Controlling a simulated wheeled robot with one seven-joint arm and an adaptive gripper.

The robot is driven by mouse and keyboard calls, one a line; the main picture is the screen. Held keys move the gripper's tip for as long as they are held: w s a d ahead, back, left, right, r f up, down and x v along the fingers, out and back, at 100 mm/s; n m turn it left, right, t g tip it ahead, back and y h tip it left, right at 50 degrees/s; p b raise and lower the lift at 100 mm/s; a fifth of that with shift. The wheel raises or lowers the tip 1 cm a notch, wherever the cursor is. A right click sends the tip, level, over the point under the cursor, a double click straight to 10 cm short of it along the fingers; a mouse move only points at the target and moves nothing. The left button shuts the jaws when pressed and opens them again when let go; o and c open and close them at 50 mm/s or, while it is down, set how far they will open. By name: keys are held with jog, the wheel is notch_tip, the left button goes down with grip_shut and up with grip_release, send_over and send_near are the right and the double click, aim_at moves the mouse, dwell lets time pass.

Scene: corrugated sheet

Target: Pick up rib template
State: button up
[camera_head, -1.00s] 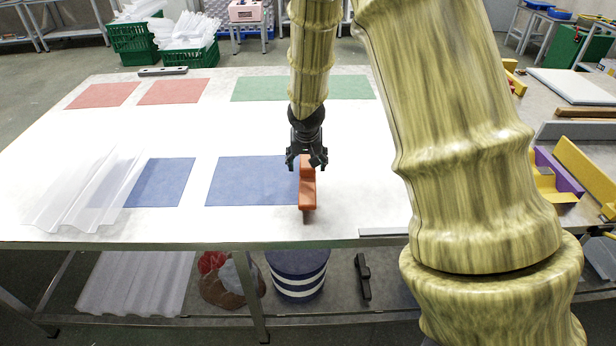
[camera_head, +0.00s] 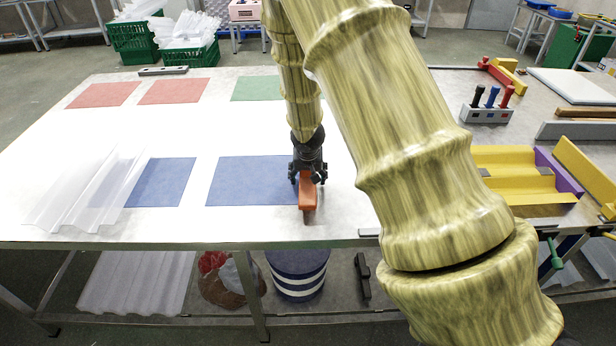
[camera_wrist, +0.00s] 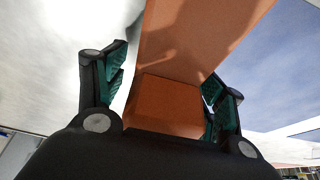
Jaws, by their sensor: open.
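The orange block-like piece, which I take to be the rib template (camera_head: 307,197), lies on the white table at the right edge of the larger blue patch. My gripper (camera_head: 308,180) points down over its far part. In the wrist view the orange piece (camera_wrist: 168,100) runs between the two open fingers of my gripper (camera_wrist: 165,95), one finger on each side. I cannot tell whether either finger touches it. My gripper hides the far end of the piece in the head view.
A clear corrugated sheet (camera_head: 85,190) lies at the left of the white table (camera_head: 180,125). Blue patches (camera_head: 250,180) and red patches (camera_head: 180,90) mark the table. A holder with coloured handles (camera_head: 487,114) and a yellow trough (camera_head: 515,172) stand at the right.

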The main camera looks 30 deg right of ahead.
jog(key=c, duration=1.2)
jog(key=shift+c, duration=0.2)
